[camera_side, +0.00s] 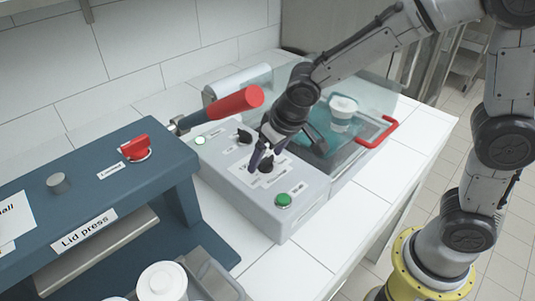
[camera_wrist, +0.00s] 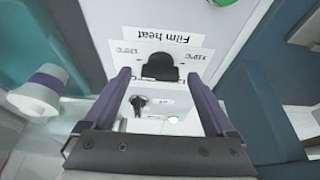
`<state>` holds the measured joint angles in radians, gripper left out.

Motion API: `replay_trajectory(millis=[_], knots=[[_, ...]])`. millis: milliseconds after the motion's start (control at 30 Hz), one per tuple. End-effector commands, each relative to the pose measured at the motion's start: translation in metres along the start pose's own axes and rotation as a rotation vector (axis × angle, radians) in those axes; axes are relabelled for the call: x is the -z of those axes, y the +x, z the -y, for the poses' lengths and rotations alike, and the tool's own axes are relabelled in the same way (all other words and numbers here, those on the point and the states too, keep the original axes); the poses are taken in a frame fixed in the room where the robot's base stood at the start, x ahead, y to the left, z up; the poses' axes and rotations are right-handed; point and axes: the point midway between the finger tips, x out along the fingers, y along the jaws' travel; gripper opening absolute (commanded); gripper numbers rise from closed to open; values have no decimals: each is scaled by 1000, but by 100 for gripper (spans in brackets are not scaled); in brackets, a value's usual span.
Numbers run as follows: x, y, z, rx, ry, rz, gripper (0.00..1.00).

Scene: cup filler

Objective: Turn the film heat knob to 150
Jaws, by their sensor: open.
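The film heat knob (camera_wrist: 160,67) is black and sits by an upside-down "Film heat" label (camera_wrist: 171,37) in the wrist view, with small temperature markings on both sides. In the side view the knob (camera_side: 267,165) is on the top face of the light grey machine (camera_side: 230,180). My gripper (camera_side: 264,160) is open and points down over it. In the wrist view one finger of my gripper (camera_wrist: 159,74) is on each side of the knob, with a gap on both sides. I cannot tell the knob's exact setting.
A second black knob (camera_side: 245,136) and a lit green lamp (camera_side: 200,140) are farther back on the machine. A green button (camera_side: 283,200) is nearer. The blue lid press (camera_side: 90,195) stands at left, with a red-handled lever (camera_side: 237,106). A red-handled clear cover (camera_side: 376,132) is at right.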

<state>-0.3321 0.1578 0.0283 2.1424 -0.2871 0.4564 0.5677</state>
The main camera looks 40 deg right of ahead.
Motion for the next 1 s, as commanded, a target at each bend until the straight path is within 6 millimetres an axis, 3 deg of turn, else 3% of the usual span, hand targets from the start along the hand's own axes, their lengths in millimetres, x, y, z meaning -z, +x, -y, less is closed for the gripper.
replay_trajectory(millis=[67, 533, 1000], knots=[[0, 0, 0, 0, 0, 0, 88], [0, -1, 0, 0, 0, 0, 4], [1, -1, -1, 39, -92, -2, 4]])
